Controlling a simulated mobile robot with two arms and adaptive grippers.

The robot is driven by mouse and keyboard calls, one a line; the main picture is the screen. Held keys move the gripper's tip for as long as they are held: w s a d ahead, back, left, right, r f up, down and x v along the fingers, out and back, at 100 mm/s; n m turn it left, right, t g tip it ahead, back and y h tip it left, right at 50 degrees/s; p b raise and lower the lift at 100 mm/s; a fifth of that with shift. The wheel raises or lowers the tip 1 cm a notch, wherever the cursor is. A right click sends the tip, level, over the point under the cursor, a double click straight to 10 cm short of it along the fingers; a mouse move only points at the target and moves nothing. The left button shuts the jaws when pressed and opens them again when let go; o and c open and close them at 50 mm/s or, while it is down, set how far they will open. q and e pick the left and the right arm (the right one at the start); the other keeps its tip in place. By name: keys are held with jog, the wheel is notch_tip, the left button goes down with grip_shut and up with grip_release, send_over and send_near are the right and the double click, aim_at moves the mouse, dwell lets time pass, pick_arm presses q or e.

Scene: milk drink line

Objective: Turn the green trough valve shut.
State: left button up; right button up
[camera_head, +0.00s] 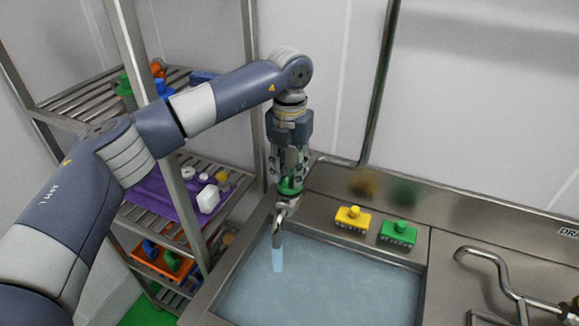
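The green valve knob (290,186) sits on top of the metal tap (279,218) at the trough's back left corner. Water (278,260) runs from the spout into the trough (320,285), which holds a broad pool of water. My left gripper (289,178) points straight down at the knob, its fingers at or around the knob's upper part. The fingers hide part of the knob, and I cannot tell whether they press on it. My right gripper is not in view.
A yellow brush-like block (352,219) and a green one (398,233) stand on the trough's back ledge. Another curved tap (492,258) is at the right. A metal shelf rack at the left holds a purple tray (160,197) and an orange tray (160,262).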

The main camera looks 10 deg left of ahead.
pick_arm(q)
jog(key=shift+f, duration=0.25)
grip_shut()
